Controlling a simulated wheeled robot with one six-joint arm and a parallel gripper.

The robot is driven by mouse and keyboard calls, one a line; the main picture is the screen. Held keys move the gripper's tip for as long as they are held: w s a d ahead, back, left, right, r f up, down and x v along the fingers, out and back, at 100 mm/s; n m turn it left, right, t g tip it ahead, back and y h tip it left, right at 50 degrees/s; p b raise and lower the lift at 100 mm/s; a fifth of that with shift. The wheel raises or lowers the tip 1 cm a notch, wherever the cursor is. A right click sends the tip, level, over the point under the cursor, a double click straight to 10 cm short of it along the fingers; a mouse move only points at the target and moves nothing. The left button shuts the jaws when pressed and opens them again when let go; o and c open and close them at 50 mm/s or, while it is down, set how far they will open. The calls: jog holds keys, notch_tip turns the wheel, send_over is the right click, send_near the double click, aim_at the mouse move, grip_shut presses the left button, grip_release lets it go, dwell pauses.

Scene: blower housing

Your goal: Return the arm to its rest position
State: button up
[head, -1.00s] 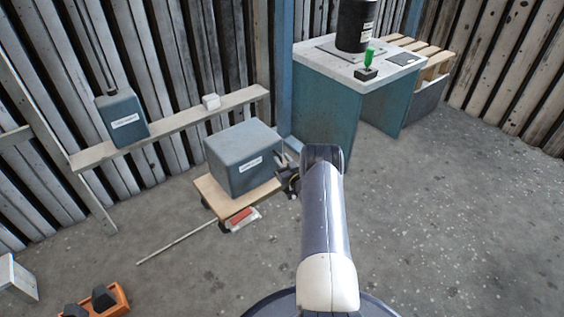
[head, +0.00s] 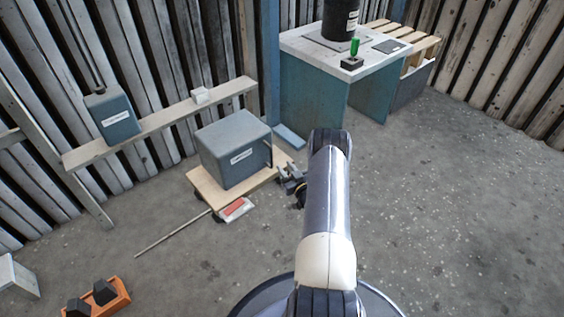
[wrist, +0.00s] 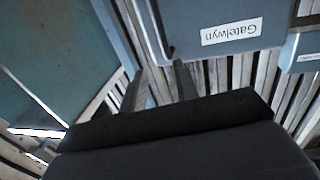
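My gripper (head: 286,176) is just right of a grey-blue box (head: 235,150) with a white label, which sits on a wooden wheeled dolly (head: 212,201). In the head view a small gap shows between gripper and box. In the wrist view the two fingers (wrist: 158,78) stand apart with nothing between them. The box (wrist: 215,15) is beyond them, its label reading "Gatelwyn" upside down. A dark upright bar shows at the box's right side in the head view; I cannot tell what it is. My arm stretches forward from the base, bent down at its far joint.
A blue bench (head: 312,92) with a black cylinder (head: 340,18) and a green-handled lever (head: 354,50) stands behind. A rod (head: 172,234) and an orange tray (head: 104,301) lie on the floor. The right floor is clear.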

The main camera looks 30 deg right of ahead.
dwell(0.3)
jog(key=b, duration=0.4)
send_near(264, 147)
jog(key=w, duration=0.1)
jog(key=w+d, duration=0.1)
jog(key=w, duration=0.3)
jog(key=shift+d, duration=0.3)
jog(key=shift+w+a+r, duration=0.1)
jog(key=shift+w, duration=0.25)
jog(key=shift+s+a, duration=0.2)
jog(key=shift+a, duration=0.45)
